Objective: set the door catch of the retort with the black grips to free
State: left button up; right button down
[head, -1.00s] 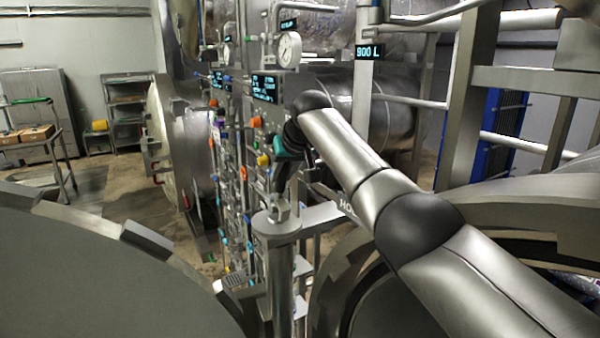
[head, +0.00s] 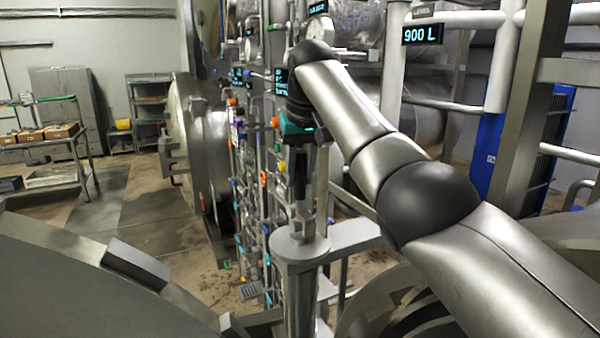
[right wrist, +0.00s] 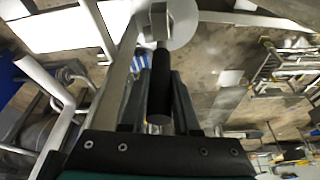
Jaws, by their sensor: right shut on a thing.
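The door catch has a black grip (right wrist: 159,85), a dark cylinder on a grey block (right wrist: 172,20) in the right wrist view. My right gripper (right wrist: 160,112) is shut on this grip, one finger on each side. In the head view my right gripper (head: 300,200) points down just above the grey post (head: 300,250) beside the near retort. The fingers partly hide the grip there. The large grey door (head: 90,290) of the near retort stands open at lower left. My left gripper is not in view.
Behind the post are valves, pipes and small displays. Another retort (head: 185,140) with a red grip stands farther back. A metal frame with a "900 L" display (head: 422,34) is at right. A table with boxes (head: 45,133) stands at far left, with open floor before it.

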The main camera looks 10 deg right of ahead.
jog(key=c, duration=0.7)
grip_release()
jog(key=shift+w, duration=0.1)
jog(key=shift+o, duration=0.2)
jog(key=v, duration=1.5)
jog(key=shift+p, duration=0.3)
